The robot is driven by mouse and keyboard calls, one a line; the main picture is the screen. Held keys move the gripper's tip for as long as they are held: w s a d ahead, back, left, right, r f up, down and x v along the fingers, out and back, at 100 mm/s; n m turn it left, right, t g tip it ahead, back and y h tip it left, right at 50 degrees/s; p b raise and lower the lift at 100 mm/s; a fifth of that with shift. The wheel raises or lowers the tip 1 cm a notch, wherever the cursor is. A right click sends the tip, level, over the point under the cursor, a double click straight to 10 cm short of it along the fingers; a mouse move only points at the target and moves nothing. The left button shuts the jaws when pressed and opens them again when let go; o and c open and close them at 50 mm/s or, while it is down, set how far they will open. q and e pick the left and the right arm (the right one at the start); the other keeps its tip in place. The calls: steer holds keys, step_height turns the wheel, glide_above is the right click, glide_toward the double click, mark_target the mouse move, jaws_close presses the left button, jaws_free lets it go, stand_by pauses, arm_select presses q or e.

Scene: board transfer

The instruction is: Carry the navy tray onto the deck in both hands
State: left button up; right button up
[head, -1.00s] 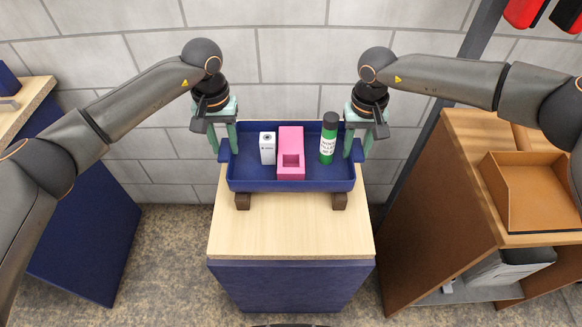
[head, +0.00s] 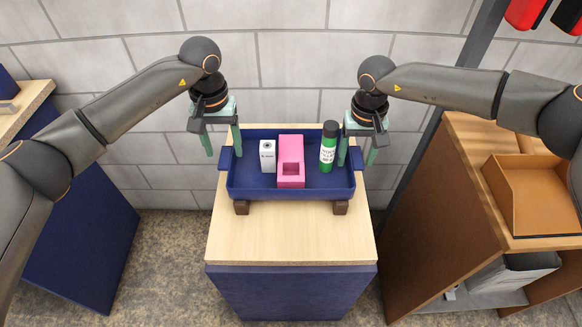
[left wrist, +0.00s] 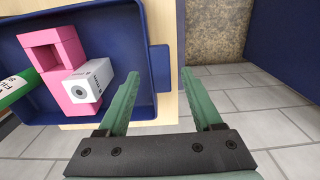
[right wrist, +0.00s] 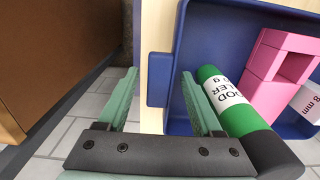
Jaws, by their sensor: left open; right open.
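The navy tray (head: 290,193) sits level on two dark brown blocks (head: 241,207) on a light wood top (head: 290,235). It holds a white box (head: 267,156), a pink block with a square recess (head: 291,165) and a green bottle with a dark cap (head: 328,150). My left gripper (head: 223,154) is open at the left handle (left wrist: 160,70); the fingers stand wide either side of it, holding nothing. My right gripper (head: 358,162) is likewise open and empty at the right handle (right wrist: 159,80), its inner finger close to the bottle.
A brown cabinet (head: 435,200) with an open orange-brown bin (head: 535,190) stands at the right. A navy cabinet (head: 85,235) stands at the left. A tiled wall (head: 300,60) is behind. The wood top is clear in front of the tray.

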arm_select(q)
step_height(320, 180, up, 10)
arm_select(e)
step_height(320, 180, up, 12)
stand_by(0.6)
stand_by(0.4)
